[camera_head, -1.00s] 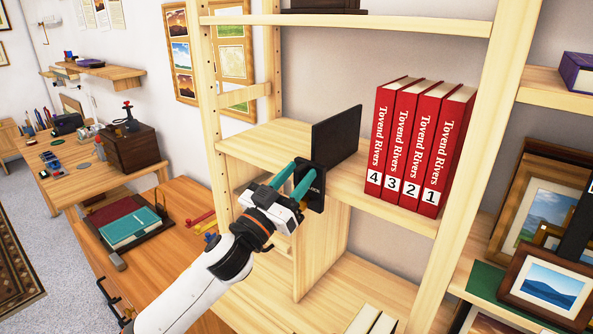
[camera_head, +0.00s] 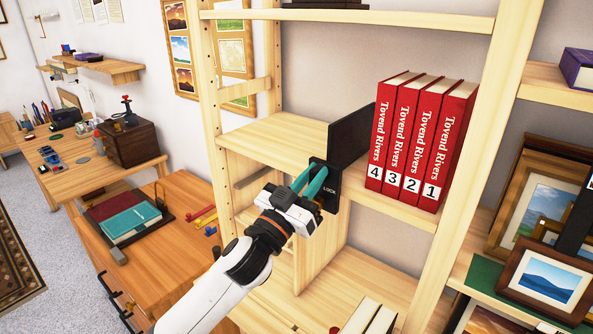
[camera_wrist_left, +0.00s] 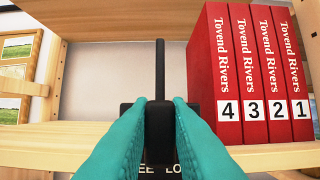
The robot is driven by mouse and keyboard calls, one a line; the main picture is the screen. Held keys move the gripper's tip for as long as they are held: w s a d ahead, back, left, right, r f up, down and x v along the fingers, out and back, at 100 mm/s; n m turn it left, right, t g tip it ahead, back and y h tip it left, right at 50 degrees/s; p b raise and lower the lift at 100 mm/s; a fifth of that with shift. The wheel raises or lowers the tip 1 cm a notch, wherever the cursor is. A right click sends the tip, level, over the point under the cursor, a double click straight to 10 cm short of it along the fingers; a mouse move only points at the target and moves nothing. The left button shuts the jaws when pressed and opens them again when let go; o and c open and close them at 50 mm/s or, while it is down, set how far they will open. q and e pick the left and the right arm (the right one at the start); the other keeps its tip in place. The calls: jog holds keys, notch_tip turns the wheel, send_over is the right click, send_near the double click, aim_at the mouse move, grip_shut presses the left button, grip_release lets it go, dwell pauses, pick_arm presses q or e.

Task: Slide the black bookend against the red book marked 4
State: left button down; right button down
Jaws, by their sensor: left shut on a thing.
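The black bookend (camera_head: 349,138) stands upright on the wooden shelf, left of a row of red books. My left gripper (camera_head: 311,184), with teal fingers, is shut on the bookend's front part. In the left wrist view the bookend's upright plate (camera_wrist_left: 160,75) rises beyond the fingers (camera_wrist_left: 160,125). The red book marked 4 (camera_head: 380,145) is the leftmost of the row. In the left wrist view a narrow gap shows between the plate and this book (camera_wrist_left: 215,80). My right gripper is not in view.
Red books marked 3 (camera_head: 402,140), 2 (camera_head: 423,145) and 1 (camera_head: 446,150) stand upright right of book 4. A wooden post (camera_head: 487,150) rises right of them. The shelf (camera_head: 270,143) left of the bookend is clear. Framed prints (camera_head: 548,280) stand at the right.

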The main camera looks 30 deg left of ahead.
pick_arm(q)
jog(key=d, duration=0.6)
jog(key=shift+s+d+f, duration=0.1)
jog(key=shift+s, duration=0.15)
jog(key=c, duration=1.4)
grip_release()
jog(key=shift+o, duration=0.2)
jog(key=shift+s, duration=0.1)
jog(key=v, duration=1.1)
jog(key=shift+s, duration=0.4)
